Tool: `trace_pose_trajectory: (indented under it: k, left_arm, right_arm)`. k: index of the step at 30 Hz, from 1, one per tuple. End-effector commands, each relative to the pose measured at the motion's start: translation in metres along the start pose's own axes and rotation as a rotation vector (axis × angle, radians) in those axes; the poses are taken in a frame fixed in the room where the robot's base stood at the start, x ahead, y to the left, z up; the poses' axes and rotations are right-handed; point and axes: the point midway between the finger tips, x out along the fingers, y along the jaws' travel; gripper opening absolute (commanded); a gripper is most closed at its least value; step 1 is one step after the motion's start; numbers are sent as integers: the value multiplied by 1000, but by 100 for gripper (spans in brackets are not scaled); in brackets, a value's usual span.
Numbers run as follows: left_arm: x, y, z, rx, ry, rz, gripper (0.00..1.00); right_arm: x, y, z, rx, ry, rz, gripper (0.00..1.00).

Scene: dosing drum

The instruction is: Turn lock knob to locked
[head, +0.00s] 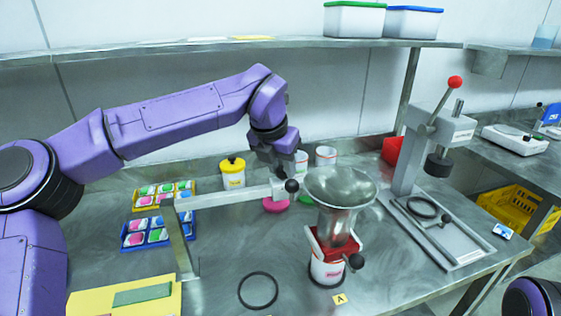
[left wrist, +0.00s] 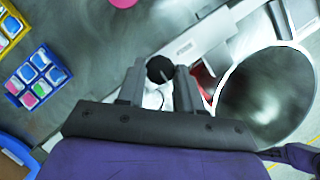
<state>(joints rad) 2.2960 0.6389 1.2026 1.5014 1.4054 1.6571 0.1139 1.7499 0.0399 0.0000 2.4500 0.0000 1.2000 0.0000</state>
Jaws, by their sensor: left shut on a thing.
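A black round knob (head: 291,186) sits on the grey horizontal arm (head: 225,197) of the dosing stand, just left of the metal funnel (head: 340,188). My left gripper (head: 281,176) points down at this knob from above. In the left wrist view the black knob (left wrist: 160,69) lies between the fingertips of my left gripper (left wrist: 161,74), which is shut on it. The fingers hide part of the knob, and I cannot tell its turn angle. A second black knob (head: 356,261) is on the red collar (head: 333,248) under the funnel. My right gripper is out of view.
A white jar (head: 326,270) stands under the red collar. A yellow-lidded jar (head: 232,174) and pod trays (head: 158,233) are at the left. A lever press (head: 408,165) stands at the right. A black ring (head: 258,291) lies at the front.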

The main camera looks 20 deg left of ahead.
Motion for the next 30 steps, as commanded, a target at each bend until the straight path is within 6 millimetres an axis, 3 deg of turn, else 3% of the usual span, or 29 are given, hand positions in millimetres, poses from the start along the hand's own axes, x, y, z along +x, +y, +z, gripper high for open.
trace_pose_trajectory:
  k: [16, 17, 18, 27, 30]
  left_arm:
    - [4, -1, -2, 23, 8, -8, 5]
    - [4, -1, -2, 22, 8, -8, 45]
    - [3, -1, -2, 22, 8, -8, 58]
    - [0, 0, -1, 19, 2, -7, 60]
    - [-10, 1, 0, 19, -2, -7, 60]
  right_arm:
    - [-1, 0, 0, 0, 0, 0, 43]
    - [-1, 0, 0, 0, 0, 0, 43]
    - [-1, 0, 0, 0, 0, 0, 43]
    - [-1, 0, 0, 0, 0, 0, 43]
    - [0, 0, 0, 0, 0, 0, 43]
